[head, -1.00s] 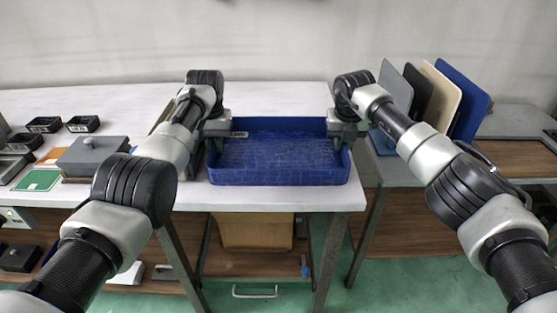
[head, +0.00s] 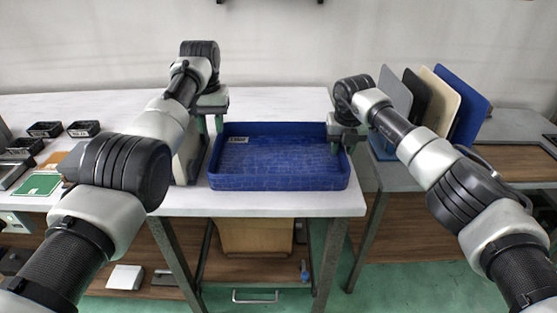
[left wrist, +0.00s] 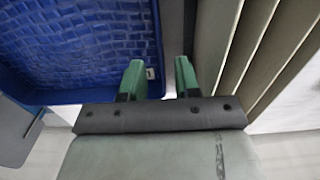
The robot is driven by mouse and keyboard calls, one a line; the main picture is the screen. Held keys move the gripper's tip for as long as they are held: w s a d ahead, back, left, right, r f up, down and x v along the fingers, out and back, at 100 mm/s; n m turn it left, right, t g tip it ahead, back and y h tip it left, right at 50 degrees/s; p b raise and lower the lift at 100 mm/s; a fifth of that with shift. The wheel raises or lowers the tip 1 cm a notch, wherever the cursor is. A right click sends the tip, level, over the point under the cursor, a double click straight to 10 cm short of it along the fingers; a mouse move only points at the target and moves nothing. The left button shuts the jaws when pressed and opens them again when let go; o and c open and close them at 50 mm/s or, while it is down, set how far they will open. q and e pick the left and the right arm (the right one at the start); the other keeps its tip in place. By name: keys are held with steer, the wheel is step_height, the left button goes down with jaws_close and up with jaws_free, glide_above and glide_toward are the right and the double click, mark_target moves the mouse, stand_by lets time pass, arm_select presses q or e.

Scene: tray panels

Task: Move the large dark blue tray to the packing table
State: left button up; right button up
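The large dark blue tray (head: 280,183) sits on the white table near its front edge, and its left part shows in the left wrist view (left wrist: 75,45). My left gripper (head: 210,124) is open and empty, raised at the tray's left wall. In the left wrist view its green fingers (left wrist: 160,80) are apart, one over the tray side and one outside the wall. My right gripper (head: 342,146) is at the tray's right wall, with one finger inside the tray. Its other finger is mostly hidden, so its grip on the wall is unclear.
Upright grey panels (head: 187,160) stand close left of the tray. Small black bins (head: 83,129) and a green board (head: 36,185) are further left. A grey table at right holds a rack of upright panels, including a blue one (head: 470,110). A cardboard box (head: 255,237) is below.

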step_height(320, 180, up, 12)
steer(key=s, duration=0.1)
steer(key=shift+s+f, duration=0.15)
steer(key=shift+s, duration=0.25)
